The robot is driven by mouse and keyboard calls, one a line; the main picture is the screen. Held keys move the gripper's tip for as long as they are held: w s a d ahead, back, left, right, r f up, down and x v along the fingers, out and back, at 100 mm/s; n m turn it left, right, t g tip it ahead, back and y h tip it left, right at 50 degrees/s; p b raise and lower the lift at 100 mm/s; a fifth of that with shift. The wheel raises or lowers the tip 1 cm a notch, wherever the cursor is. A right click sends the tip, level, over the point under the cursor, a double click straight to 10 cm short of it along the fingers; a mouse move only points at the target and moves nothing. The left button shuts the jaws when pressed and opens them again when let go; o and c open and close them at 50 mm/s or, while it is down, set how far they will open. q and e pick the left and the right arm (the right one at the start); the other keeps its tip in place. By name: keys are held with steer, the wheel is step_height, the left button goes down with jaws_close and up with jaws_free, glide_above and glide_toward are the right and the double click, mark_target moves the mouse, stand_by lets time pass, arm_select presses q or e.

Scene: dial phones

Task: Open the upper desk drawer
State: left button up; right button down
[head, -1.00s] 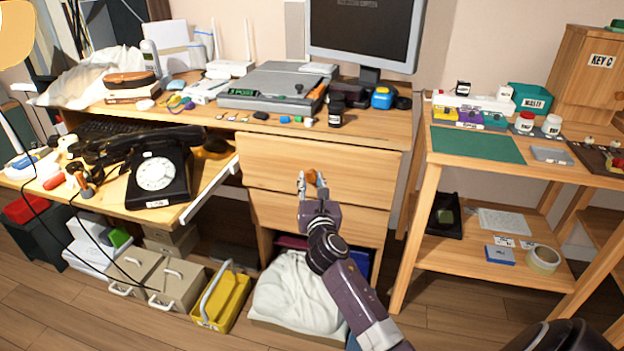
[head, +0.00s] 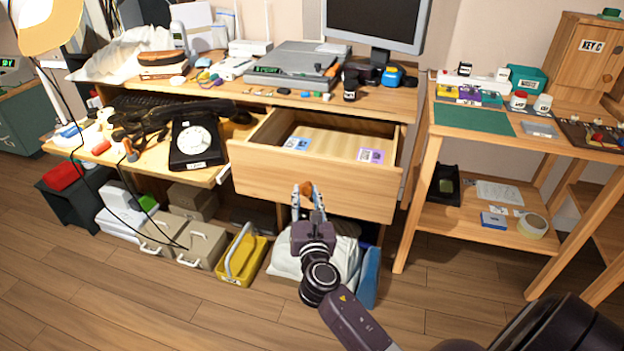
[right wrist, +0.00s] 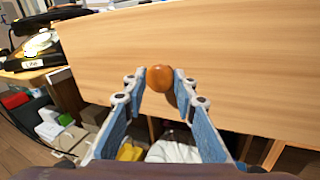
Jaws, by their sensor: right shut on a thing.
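The upper desk drawer (head: 300,181) stands pulled out of the wooden desk (head: 370,107). Its inside shows in the head view, with a blue-and-white card (head: 297,143) and a purple-and-white card (head: 371,155) in it. My right gripper (head: 306,190) is at the drawer front, shut on the round orange-brown knob. In the right wrist view the knob (right wrist: 159,79) shows between the two fingertips of the gripper (right wrist: 160,84), against the drawer front (right wrist: 240,70). My left gripper is not in view.
A black dial phone (head: 195,145) stands on the pulled-out keyboard shelf at left. A yellow caddy (head: 243,262), boxes and a white bag (head: 345,258) are below. A side table (head: 473,121) stands at right. The floor in front is mostly clear.

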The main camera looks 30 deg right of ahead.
arm_select(q)
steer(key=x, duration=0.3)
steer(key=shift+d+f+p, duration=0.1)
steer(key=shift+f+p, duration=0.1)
steer(key=shift+p, duration=0.1)
arm_select(e)
steer(key=s+a, duration=0.5)
steer(key=a, duration=0.1)
steer(key=shift+s, duration=0.1)
steer(key=c, duration=1.6)
jaws_free()
steer(key=v, duration=1.2)
